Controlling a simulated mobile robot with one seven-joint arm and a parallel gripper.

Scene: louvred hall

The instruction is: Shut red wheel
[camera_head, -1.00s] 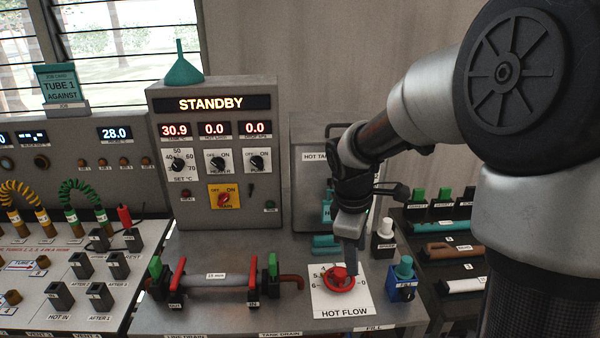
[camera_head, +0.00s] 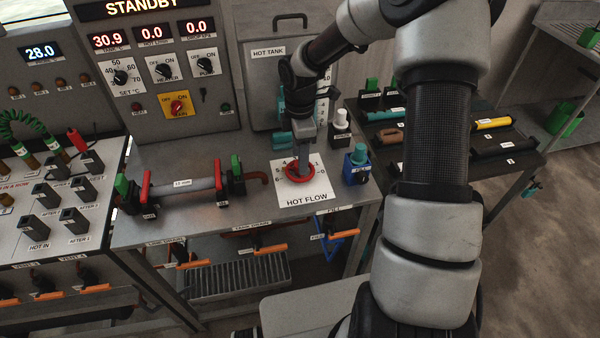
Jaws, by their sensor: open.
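The red wheel (camera_head: 300,173) lies on a white dial card (camera_head: 301,194) with numbers around it, labelled HOT FLOW, on the grey metal bench. My gripper (camera_head: 303,163) points down from above, its fingertips at the wheel's middle. It is open. The fingers partly hide the wheel's far side and hub, and I cannot tell whether they touch the wheel.
A blue block with a teal knob (camera_head: 358,154) and a white-capped bottle (camera_head: 341,119) stand right of the card. A pipe with red and green levers (camera_head: 183,191) lies to the left. The hot tank (camera_head: 283,72) stands behind. Orange-handled valves (camera_head: 264,248) sit below the bench edge.

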